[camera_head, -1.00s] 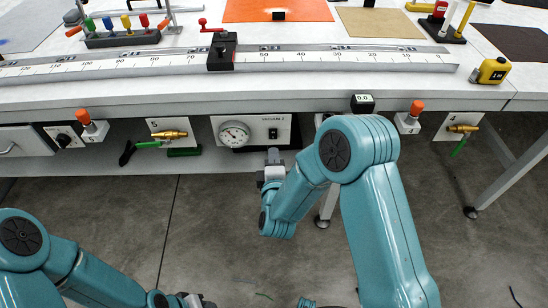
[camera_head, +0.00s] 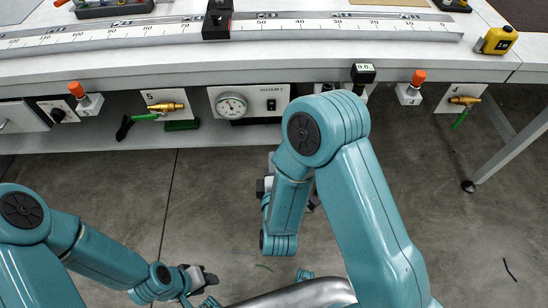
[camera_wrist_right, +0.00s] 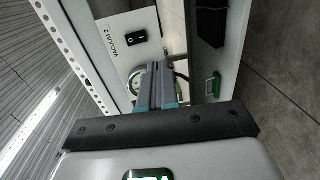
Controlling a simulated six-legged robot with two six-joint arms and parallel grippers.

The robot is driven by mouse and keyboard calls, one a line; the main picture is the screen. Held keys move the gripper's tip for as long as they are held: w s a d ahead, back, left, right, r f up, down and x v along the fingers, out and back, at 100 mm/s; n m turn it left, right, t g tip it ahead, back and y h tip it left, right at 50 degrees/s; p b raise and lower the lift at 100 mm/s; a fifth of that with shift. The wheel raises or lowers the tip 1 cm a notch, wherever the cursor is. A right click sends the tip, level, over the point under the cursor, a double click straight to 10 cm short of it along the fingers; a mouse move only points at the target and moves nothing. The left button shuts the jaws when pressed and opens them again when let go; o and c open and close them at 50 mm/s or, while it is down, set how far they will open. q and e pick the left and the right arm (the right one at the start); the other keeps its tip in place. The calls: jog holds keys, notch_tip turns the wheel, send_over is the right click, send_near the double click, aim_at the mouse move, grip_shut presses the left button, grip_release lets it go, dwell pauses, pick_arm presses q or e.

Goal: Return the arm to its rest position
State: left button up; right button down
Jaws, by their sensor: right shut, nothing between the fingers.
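My right arm is bent, with its elbow raised in front of the bench in the head view. My right gripper is mostly hidden behind its own forearm there. In the right wrist view its fingers (camera_wrist_right: 157,88) are together and empty, pointing towards the VACUUM 2 panel (camera_wrist_right: 126,40), with no contact visible. That panel also shows under the bench in the head view (camera_head: 257,103). My left gripper (camera_head: 207,277) hangs low at the lower left over the floor. It is small, and its finger opening is unclear.
The bench front edge (camera_head: 420,72) runs across above the arms, with a ruler rail (camera_head: 330,28) on top. Orange-topped fittings (camera_head: 417,78) and brass valves (camera_head: 166,107) sit along the front. A yellow tape measure (camera_head: 497,40) lies at right. Open floor (camera_head: 420,200) lies in front.

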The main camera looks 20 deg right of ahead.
jog(key=shift+d, duration=0.1)
jog(key=d+f+m+g+h, duration=0.2)
jog(key=d+f, duration=0.2)
jog(key=d, duration=0.3)
jog(key=s+a+f+m+g+y, duration=0.3)
jog(key=s+f+m+g+y, duration=0.45)
jog(key=f, duration=0.55)
jog(key=s+a+f+m+g+y, duration=0.1)
jog(key=s+a+m+g+y, duration=0.1)
jog(key=s+a+m+g, duration=0.3)
jog(key=s+a+f+m+g+y, duration=0.1)
jog(key=s+m, duration=0.2)
jog(key=s, duration=0.4)
notch_tip(320, 180, up, 12)
jog(key=p, duration=1.2)
jog(key=shift+w+n, duration=0.15)
jog(key=shift+n, duration=0.2)
